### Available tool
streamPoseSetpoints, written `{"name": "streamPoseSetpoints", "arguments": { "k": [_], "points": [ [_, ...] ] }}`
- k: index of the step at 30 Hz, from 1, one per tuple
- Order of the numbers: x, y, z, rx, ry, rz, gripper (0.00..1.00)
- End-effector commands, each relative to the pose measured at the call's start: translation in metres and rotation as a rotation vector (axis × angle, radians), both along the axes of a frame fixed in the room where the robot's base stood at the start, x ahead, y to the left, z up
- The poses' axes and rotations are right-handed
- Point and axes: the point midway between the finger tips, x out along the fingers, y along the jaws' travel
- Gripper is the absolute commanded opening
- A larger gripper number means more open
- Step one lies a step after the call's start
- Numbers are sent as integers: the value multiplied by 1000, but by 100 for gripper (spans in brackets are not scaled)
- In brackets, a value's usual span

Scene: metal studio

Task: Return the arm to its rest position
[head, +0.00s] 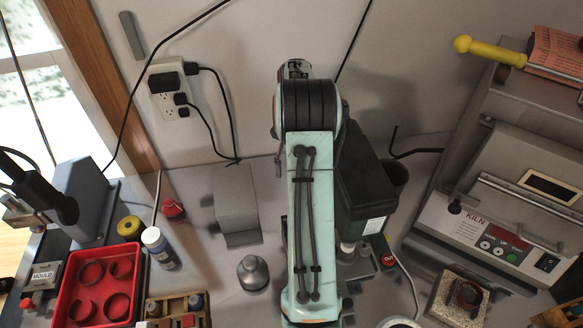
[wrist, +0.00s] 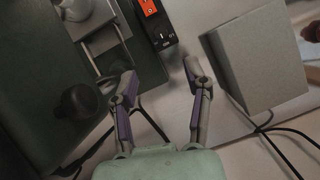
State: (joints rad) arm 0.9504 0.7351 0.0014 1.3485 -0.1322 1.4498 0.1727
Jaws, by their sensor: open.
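My arm rises through the middle of the head view, its pale green link in front of the back wall. My gripper is hidden behind my arm in the head view. In the wrist view my gripper (wrist: 161,86) is open, its two grey and purple fingers spread apart. Nothing is between the fingers. A grey block (wrist: 258,58) stands to the right of the fingers, and a dark green machine (wrist: 35,100) with a black knob is to the left.
A kiln (head: 500,235) stands at the right. A red tray (head: 127,262) with ring shapes is at the left front. A grey block (head: 236,200), a white bottle (head: 158,247) and a grey bell-shaped piece (head: 252,272) stand left of my arm.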

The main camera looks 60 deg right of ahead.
Motion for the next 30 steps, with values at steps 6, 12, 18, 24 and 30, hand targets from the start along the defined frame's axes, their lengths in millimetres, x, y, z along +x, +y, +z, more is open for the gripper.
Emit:
{"name": "streamPoseSetpoints", "arguments": {
  "k": [6, 12, 18, 24, 30],
  "points": [
    [0, 0, 0, 0, 0, 0, 49],
    [0, 0, -1, 0, 0, 0, 49],
    [29, 19, 20, -40, -32, 89, 49],
    [75, 125, 117, -169, -177, 378, 49],
    [25, 256, 161, -205, -324, 707, 49]
  ]
}}
